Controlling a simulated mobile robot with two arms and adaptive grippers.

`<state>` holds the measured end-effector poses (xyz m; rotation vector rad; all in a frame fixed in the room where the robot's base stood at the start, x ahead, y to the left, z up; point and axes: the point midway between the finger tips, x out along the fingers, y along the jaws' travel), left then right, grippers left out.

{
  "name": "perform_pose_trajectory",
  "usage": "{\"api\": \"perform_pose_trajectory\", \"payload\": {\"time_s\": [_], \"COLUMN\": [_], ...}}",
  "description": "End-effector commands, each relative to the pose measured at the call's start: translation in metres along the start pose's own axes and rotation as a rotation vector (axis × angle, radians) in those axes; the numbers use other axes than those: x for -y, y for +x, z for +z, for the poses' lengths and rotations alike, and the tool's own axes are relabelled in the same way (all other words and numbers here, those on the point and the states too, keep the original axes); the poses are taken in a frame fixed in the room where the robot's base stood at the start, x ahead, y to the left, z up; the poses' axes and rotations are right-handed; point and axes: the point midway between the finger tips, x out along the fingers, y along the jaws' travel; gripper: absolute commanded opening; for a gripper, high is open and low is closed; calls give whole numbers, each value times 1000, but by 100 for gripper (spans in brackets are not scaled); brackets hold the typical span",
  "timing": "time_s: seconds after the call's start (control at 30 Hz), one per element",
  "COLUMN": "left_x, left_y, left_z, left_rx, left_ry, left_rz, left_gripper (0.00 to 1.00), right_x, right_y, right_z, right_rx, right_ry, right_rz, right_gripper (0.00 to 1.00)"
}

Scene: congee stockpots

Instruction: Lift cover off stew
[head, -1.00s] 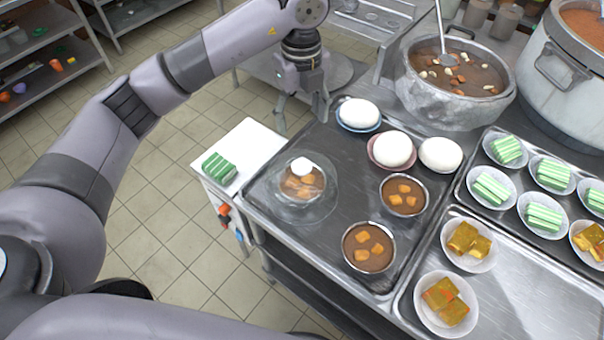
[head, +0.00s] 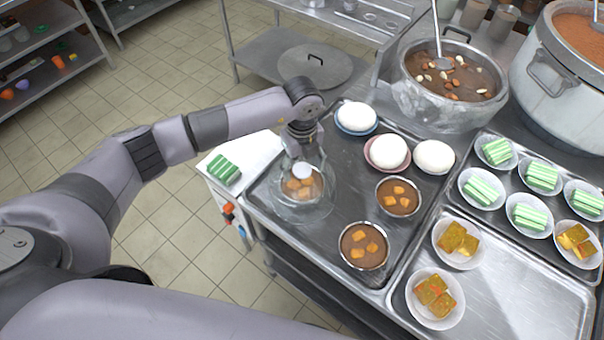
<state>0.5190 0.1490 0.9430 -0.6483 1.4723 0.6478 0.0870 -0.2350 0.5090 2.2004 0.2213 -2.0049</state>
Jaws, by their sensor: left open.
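The stew (head: 297,190) with orange chunks sits in a bowl at the left of the near tray, under a clear glass cover (head: 316,209) with a white knob (head: 302,170). My left gripper (head: 305,155) is open, pointing down just behind and above the knob. Its fingertips are small and partly merge with the glass, so I cannot tell whether they touch the knob. The cover rests over the bowl. My right gripper is not in view.
Two uncovered stew bowls (head: 398,196) (head: 364,246) and several white buns (head: 388,152) stand on the same tray (head: 338,182). Green striped cakes (head: 225,169) lie on a white board at the left. A large stew pot (head: 425,98) with a ladle stands behind.

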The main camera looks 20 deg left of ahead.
Motion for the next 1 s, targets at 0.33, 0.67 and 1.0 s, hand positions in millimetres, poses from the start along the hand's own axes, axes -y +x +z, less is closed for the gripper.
{"api": "perform_pose_trajectory", "payload": {"time_s": [0.33,0.67,1.0], "left_x": [0,0,0], "left_y": [4,4,4], "left_z": [0,0,0], "left_rx": [1,1,1], "left_ry": [0,0,0], "left_rz": [-1,0,0], "left_gripper": [56,34,11], "right_x": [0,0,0], "right_y": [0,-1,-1], "right_z": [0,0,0], "right_rx": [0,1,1], "right_ry": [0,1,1], "right_rz": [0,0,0], "right_gripper": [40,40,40]}}
